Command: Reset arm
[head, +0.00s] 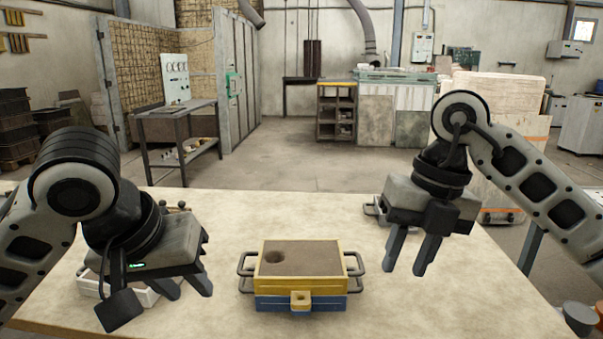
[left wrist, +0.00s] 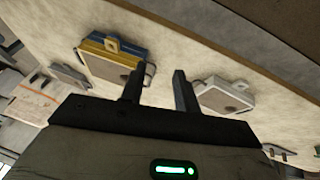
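My left gripper (head: 190,289) hangs over the left part of the table, its fingers apart with nothing between them. Its parted fingers also show in the left wrist view (left wrist: 158,88). My right gripper (head: 408,270) hangs right of the mould box, fingers pointing down, apart and empty. The yellow and blue mould box (head: 301,283) sits at the table's middle, with a brown sandy top, a round hole and side handles. It also shows in the left wrist view (left wrist: 100,48). Neither gripper touches it. No ladle can be made out clearly.
A pale tray (head: 90,286) lies partly hidden behind my left gripper. A grey item (head: 376,211) is partly hidden behind my right gripper. Bowls (head: 581,317) stand at the lower right. The table (head: 300,212) is bare behind the mould box.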

